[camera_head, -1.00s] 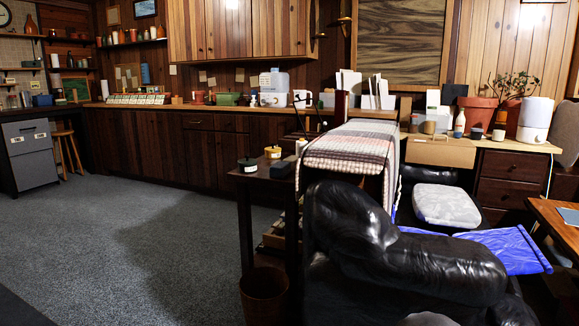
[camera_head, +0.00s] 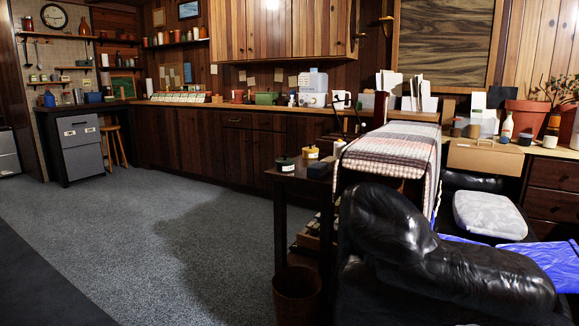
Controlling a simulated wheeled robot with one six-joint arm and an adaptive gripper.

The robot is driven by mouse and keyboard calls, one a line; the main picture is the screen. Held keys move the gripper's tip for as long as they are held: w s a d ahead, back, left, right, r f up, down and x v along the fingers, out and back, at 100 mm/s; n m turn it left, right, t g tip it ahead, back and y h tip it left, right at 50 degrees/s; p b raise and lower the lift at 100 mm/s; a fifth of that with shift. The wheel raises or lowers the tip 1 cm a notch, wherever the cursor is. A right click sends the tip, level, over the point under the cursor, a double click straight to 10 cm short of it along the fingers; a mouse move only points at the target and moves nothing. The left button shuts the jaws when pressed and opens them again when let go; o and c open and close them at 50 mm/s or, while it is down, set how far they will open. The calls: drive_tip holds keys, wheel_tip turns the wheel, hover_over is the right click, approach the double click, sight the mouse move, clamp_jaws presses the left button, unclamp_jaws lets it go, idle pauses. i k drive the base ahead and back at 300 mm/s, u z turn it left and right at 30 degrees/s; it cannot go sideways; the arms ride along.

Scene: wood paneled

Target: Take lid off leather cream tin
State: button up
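A small dark side table (camera_head: 290,177) stands beside the black armchair. On its top is a low round dark tin (camera_head: 285,164) with what looks like a small knob on its lid. A small yellow container (camera_head: 311,153) with a white label stands behind it, and a dark block (camera_head: 319,170) lies to its right. I cannot read any labels, so I cannot tell which is the leather cream tin. The round dark tin appears closed. My gripper is not in view.
Grey carpet (camera_head: 140,235) lies open left of the side table. A bin (camera_head: 297,293) stands at the table's foot. The black armchair (camera_head: 430,265) and a table with a checked cloth (camera_head: 392,150) crowd the right. A long counter (camera_head: 215,107) runs behind.

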sight(283, 161)
drive_tip(key=u, duration=1.05)
drive_tip(key=i, duration=2.4)
drive_tip(key=z, duration=1.95)
